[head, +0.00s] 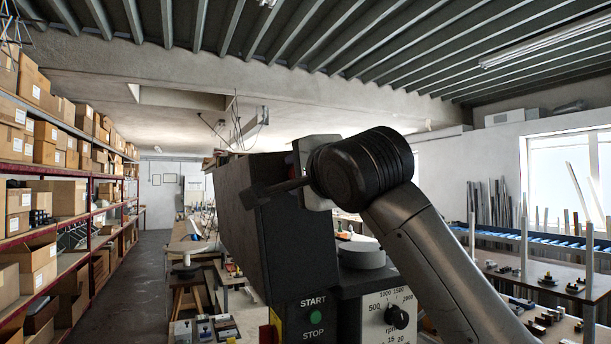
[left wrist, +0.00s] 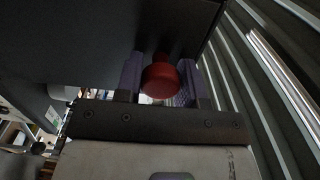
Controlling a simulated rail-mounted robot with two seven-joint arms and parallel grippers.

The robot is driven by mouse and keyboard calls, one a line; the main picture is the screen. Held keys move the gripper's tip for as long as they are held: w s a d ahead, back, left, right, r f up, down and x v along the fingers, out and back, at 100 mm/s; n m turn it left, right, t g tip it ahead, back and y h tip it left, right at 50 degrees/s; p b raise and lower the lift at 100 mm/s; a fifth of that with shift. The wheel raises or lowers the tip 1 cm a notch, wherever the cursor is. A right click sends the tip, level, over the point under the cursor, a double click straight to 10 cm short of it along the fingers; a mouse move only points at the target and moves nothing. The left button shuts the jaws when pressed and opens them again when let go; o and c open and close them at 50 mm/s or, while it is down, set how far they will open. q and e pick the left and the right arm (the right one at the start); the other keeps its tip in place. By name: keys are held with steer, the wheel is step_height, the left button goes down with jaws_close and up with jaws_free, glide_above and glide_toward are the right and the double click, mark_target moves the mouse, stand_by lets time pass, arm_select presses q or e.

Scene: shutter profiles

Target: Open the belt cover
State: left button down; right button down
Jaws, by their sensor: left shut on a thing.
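The belt cover (head: 285,245) is a large dark grey box at the middle of the head view, above the START/STOP panel. It looks tilted, but I cannot tell how far it is open. In the left wrist view its dark underside or face (left wrist: 85,40) fills the top left. A red knob (left wrist: 160,80) on it sits between the purple fingers of my left gripper (left wrist: 160,88), which is shut on it. In the head view my left gripper (head: 290,178) is at the cover's upper part, its fingertips mostly hidden. My right gripper is not in view.
The machine's START/STOP panel (head: 314,318) and rpm dial (head: 397,317) are below the cover. A shelf of cardboard boxes (head: 60,150) lines the left, with an aisle (head: 140,275) beside it. Workbenches with small parts stand behind and at right.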

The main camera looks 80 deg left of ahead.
arm_select(q)
steer(key=c, duration=0.8)
jaws_free()
steer(key=shift+o, duration=0.2)
steer(key=shift+w+d, duration=0.1)
steer(key=b+v, duration=0.1)
steer(key=v, duration=1.2)
steer(key=shift+d, duration=0.3)
